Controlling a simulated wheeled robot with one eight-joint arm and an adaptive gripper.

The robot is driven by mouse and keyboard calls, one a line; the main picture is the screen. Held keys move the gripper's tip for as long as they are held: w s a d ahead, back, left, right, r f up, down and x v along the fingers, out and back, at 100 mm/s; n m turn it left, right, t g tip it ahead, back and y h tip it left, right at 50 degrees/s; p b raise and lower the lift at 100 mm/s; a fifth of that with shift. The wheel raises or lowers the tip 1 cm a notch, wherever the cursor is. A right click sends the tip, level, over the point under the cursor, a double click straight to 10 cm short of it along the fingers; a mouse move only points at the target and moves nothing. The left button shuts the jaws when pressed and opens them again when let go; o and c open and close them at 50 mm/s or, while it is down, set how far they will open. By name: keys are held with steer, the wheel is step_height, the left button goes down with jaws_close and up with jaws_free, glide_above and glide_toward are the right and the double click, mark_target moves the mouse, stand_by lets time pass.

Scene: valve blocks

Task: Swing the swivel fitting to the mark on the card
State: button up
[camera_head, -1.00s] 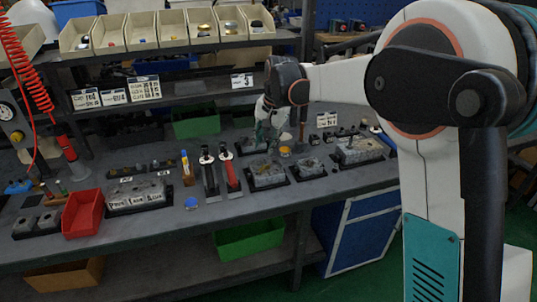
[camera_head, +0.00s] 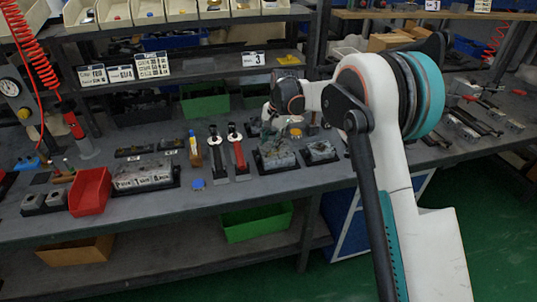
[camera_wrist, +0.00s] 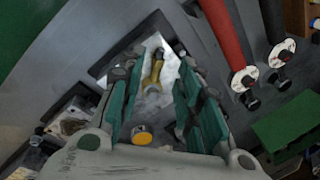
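My gripper (camera_wrist: 157,90) is open in the wrist view, its teal fingers apart on either side of a yellow fitting (camera_wrist: 153,74), which looks like the swivel fitting. The fitting stands over a pale metal block (camera_wrist: 152,104) on a dark base. Whether the fingers touch it cannot be told. In the head view my gripper (camera_head: 270,122) is low over the bench at a grey block (camera_head: 279,160), and the fitting is hidden or too small there.
Black-handled and red-handled tools (camera_head: 237,152) stand left of the block. Another block (camera_head: 319,151) is close on its right. A red bin (camera_head: 91,191) and a lettered block (camera_head: 143,178) stand farther left. The bench front has some free room.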

mark_target(268, 154)
steer(key=shift+w+a+f+b, duration=0.15)
steer(key=shift+f+b, duration=0.1)
steer(key=shift+f, duration=0.65)
steer(key=shift+w+a+f+b, duration=0.1)
steer(key=shift+a+f+b, duration=0.1)
steer(key=shift+f, duration=0.7)
steer(key=shift+w+a+f+b, duration=0.1)
steer(key=shift+f+b, duration=0.15)
steer(key=shift+f, duration=0.65)
steer(key=shift+c, duration=0.4)
jaws_close()
